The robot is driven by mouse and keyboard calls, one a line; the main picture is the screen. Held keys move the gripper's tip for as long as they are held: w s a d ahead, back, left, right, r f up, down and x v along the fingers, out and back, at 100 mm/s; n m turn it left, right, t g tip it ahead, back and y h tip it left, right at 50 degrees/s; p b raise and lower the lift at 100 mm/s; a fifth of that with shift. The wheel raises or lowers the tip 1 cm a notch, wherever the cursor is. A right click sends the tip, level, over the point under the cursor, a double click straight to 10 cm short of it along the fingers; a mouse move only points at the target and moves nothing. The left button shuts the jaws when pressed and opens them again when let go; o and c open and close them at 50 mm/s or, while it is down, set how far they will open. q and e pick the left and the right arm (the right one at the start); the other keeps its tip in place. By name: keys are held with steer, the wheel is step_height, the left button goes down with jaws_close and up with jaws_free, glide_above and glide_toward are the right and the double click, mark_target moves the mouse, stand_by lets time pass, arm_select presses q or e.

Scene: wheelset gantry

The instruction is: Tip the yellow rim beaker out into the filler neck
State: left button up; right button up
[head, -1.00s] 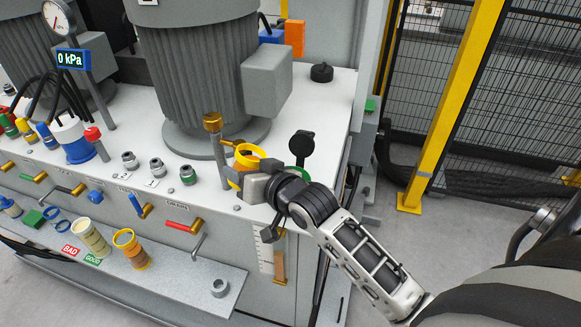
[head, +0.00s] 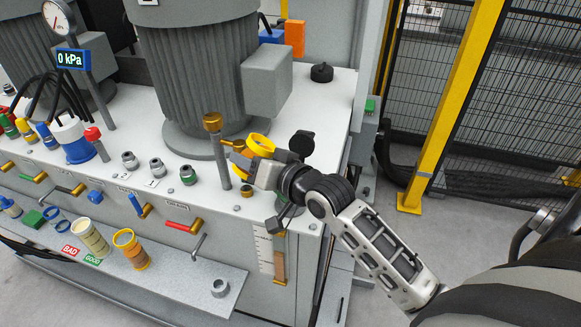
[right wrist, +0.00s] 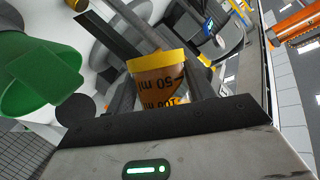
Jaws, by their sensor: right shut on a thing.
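The yellow rim beaker (head: 261,144) is in my right gripper (head: 258,170), above the deck's front right corner. It leans in the head view, its rim toward the upper right. In the right wrist view the beaker (right wrist: 157,84) sits between the fingers, with orange-brown contents or tint and ml marks. My right gripper is shut on it. A green-rimmed open neck, apparently the filler neck (right wrist: 40,78), is left of the beaker and apart from it. In the head view my wrist hides most of the neck; its black cap (head: 302,143) shows behind. My left gripper is not in view.
A brass-topped post (head: 213,122) stands close left of the gripper, and a grey motor (head: 195,80) behind it. A mesh fence is at right.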

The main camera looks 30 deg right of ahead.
mark_target(264, 149)
steer(key=shift+d+r+m+t+y, duration=0.3)
steer(key=shift+r+m+y, duration=0.15)
steer(key=shift+m, duration=0.35)
stand_by(0.5)
steer(key=shift+f, duration=0.15)
stand_by(0.5)
arm_select(q)
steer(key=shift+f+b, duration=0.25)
steer(key=shift+b, duration=0.15)
arm_select(e)
steer(key=shift+f+m+t, duration=0.25)
steer(key=shift+m+t, duration=0.05)
steer(key=shift+m, duration=0.3)
arm_select(q)
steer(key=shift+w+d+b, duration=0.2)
steer(key=shift+b, duration=0.25)
arm_select(e)
steer(key=shift+a+r+m, duration=0.1)
steer(key=shift+r+m, duration=0.1)
steer(key=shift+m, duration=0.1)
arm_select(q)
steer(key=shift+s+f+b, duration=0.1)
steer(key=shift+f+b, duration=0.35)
steer(key=shift+b, duration=0.05)
arm_select(e)
steer(key=shift+r+m+t+y, duration=0.2)
steer(key=shift+m+t+y, duration=0.1)
steer(key=shift+m, duration=0.1)
